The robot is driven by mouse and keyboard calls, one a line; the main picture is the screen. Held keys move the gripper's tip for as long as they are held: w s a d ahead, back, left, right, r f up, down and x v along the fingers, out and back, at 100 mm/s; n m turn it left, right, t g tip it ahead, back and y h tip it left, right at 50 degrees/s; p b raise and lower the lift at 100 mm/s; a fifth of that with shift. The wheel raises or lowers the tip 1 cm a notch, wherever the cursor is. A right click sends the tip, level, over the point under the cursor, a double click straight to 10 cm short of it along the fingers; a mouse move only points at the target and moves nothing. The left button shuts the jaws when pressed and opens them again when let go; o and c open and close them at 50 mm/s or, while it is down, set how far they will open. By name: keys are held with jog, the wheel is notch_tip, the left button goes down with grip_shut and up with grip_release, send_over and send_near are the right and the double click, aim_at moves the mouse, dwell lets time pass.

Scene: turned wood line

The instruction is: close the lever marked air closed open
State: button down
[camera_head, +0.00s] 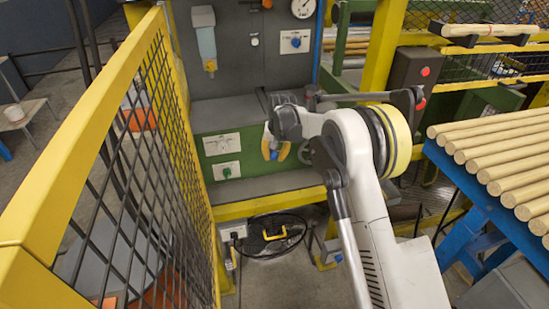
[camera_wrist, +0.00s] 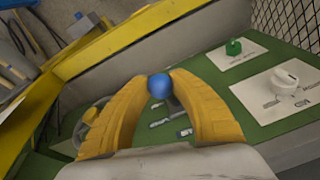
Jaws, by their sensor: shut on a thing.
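My gripper (camera_wrist: 159,76) has its two orange-yellow fingers shut on a blue ball knob (camera_wrist: 160,87) in the wrist view. The knob tops a lever whose thin shaft partly shows behind it, above the green panel (camera_wrist: 208,68). Small white labels (camera_wrist: 160,125) lie by the lever between the fingers; their words are too small to read. In the head view my gripper (camera_head: 276,153) is in front of the green panel, with a bit of the blue knob (camera_head: 273,155) showing between the fingers. Most of the lever is hidden there.
A white knob (camera_wrist: 285,78) and a green knob (camera_wrist: 233,47) sit on white plates beside the gripper. A yellow mesh fence (camera_head: 150,120) stands at left. Wooden rods (camera_head: 500,150) lie on a blue rack at right. A blue handle (camera_head: 295,42) is higher on the grey panel.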

jog(key=shift+w+r+p, duration=0.3)
jog(key=shift+w+r, duration=0.1)
jog(key=shift+r, duration=0.15)
jog(key=shift+w+r, duration=0.1)
jog(key=c, duration=1.1)
grip_release()
jog(key=v, duration=1.2)
